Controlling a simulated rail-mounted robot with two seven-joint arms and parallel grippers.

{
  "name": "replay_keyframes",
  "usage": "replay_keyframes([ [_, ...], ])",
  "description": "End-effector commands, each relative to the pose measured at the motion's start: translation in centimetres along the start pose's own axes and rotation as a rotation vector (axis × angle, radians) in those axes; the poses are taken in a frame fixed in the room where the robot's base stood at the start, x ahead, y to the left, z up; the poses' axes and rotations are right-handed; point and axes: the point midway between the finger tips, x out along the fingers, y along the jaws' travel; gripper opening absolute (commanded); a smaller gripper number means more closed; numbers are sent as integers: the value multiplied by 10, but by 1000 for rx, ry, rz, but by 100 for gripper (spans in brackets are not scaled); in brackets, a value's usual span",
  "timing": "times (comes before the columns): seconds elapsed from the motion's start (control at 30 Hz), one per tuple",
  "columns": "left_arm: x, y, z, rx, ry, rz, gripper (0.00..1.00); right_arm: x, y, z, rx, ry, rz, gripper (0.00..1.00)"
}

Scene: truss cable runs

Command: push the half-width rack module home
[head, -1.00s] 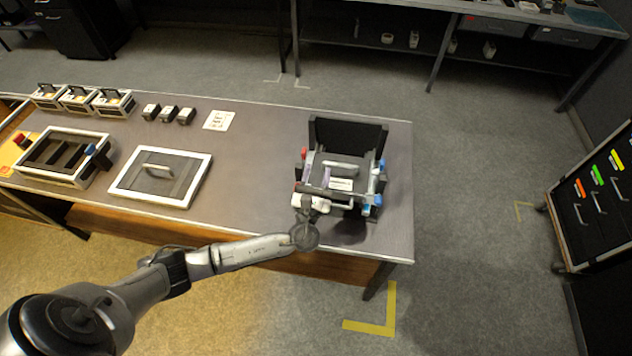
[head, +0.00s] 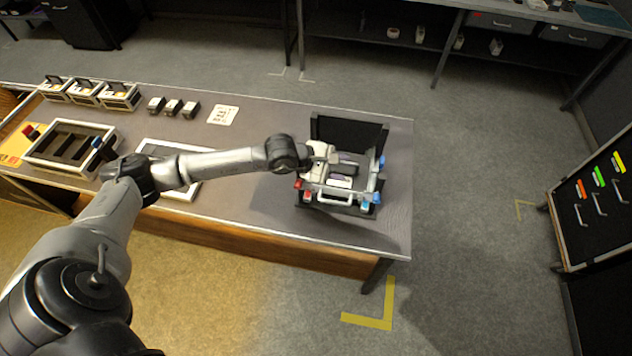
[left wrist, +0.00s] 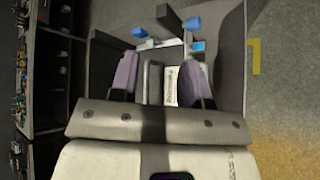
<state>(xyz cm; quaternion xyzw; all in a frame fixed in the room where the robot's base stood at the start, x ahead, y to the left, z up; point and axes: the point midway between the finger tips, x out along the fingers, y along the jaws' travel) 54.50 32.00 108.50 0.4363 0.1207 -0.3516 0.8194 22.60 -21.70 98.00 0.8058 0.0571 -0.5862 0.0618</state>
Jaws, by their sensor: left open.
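The rack (head: 350,132) stands at the right end of the bench, with a tall black back panel, grey side rails, and red and blue latches. The half-width module (head: 340,183) appears to be the low unit inside it, with a white label; the label also shows in the left wrist view (left wrist: 171,86). How far in it sits is hard to tell. My left gripper (head: 334,168) is over the rack's left part, open. In the left wrist view its two purple fingers (left wrist: 160,78) stand apart above the rack, with a dark bar between them. Contact with the module cannot be told. My right gripper is not in view.
A framed panel with a handle (head: 150,150) lies left of the rack, partly behind my arm. A slotted tray (head: 45,165), several small boxes (head: 120,97) and a white card (head: 223,115) are further left. The bench is clear right of the rack.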

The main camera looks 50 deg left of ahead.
Motion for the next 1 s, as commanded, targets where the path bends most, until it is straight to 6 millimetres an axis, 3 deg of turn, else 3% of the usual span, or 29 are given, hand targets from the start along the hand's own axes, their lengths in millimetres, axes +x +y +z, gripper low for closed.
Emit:
replay_keyframes([
  [0.2, -9, -37, -35, -120, 249, -214, 43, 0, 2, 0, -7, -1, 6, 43],
  [0.43, -25, -60, -59, -260, 448, -333, 43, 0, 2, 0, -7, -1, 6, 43],
  [0.67, -29, -66, -63, -359, 508, -343, 43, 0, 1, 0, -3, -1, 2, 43],
  [1.0, -29, -66, -63, -369, 507, -339, 43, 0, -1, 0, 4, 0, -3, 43],
])
